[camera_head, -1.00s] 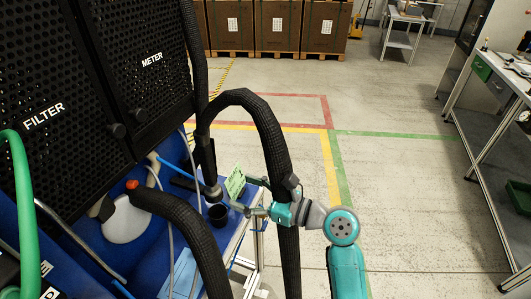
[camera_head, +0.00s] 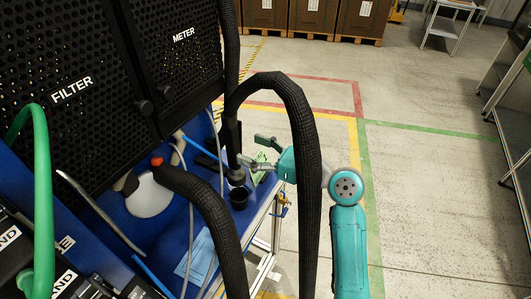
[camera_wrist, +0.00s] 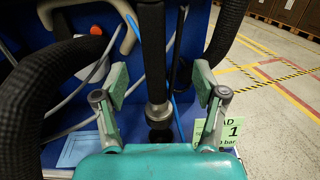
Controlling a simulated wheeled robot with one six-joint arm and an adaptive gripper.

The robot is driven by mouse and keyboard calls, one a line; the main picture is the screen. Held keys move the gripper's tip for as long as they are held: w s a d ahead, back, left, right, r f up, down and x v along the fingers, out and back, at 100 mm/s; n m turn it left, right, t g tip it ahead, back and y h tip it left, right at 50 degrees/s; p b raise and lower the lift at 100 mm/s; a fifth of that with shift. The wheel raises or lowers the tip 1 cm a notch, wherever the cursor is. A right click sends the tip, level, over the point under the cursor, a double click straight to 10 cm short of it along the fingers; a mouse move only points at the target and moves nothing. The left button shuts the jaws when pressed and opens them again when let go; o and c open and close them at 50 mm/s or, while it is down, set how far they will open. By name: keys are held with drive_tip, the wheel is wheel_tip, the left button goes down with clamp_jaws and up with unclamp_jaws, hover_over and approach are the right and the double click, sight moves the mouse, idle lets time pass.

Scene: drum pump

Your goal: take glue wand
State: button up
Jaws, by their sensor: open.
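The glue wand looks to be the black upright tube (camera_head: 232,138) with a metal collar at its lower end. It stands over a small black cup (camera_head: 240,198) on the blue bench. In the wrist view the wand (camera_wrist: 152,55) runs down the middle, and its collar (camera_wrist: 158,112) is just above the dark cup. My gripper (camera_head: 251,150) is open beside the wand, to its right in the head view. In the wrist view my gripper (camera_wrist: 161,82) has one finger on each side of the wand, with gaps on both sides. Whether the wand is at fingertip depth is unclear.
A thick black hose (camera_head: 302,135) arches close by my arm and crosses in front of it. Another black hose (camera_head: 205,200) is at the left. Blue paper (camera_head: 197,254) lies on the bench. The floor right is open.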

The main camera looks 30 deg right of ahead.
sight(237, 132)
drive_tip(key=shift+x, duration=2.3)
drive_tip(key=shift+c, duration=0.3)
drive_tip(key=c, duration=0.8)
drive_tip(key=shift+r, duration=0.1)
drive_tip(key=shift+r, duration=1.8)
